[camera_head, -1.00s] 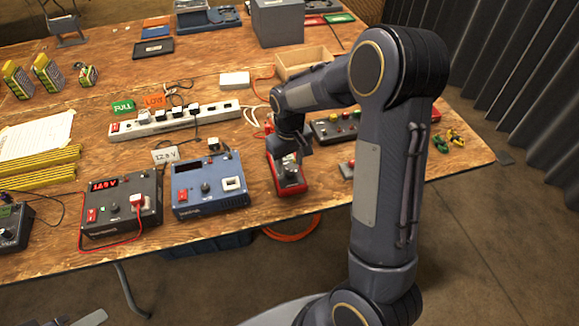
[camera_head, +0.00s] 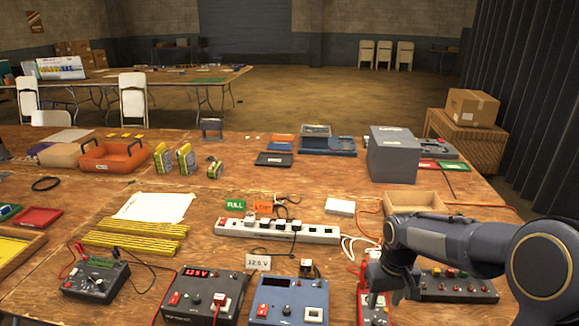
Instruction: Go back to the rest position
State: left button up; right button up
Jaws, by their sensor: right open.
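My right arm (camera_head: 455,248) reaches in from the right edge over the near part of the table. Its gripper (camera_head: 388,290) points down at a red handheld meter (camera_head: 374,310) near the table's front edge. The gripper is open, and its fingers are partly hidden by the wrist. I cannot tell whether they touch the meter. My left gripper is not in view.
A black charger box (camera_head: 203,292) and a blue charger box (camera_head: 290,298) stand left of the gripper. A white power strip (camera_head: 270,231), an open wooden box (camera_head: 415,203) and a button panel (camera_head: 455,285) are close by. A grey box (camera_head: 393,155) stands farther back.

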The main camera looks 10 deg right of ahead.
jog(key=s+a+r+t+y, duration=0.1)
jog(key=s+a+r+t, duration=0.1)
jog(key=s, duration=0.9)
jog(key=s+a+r+m+t+y+p, duration=0.1)
jog(key=s+a+r, duration=0.4)
jog(key=s, duration=0.6)
notch_tip(320, 180, up, 2)
jog(key=shift+s+a+r+m+t+y, duration=0.3)
jog(key=shift+t+y, duration=0.5)
jog(key=shift+t, duration=0.4)
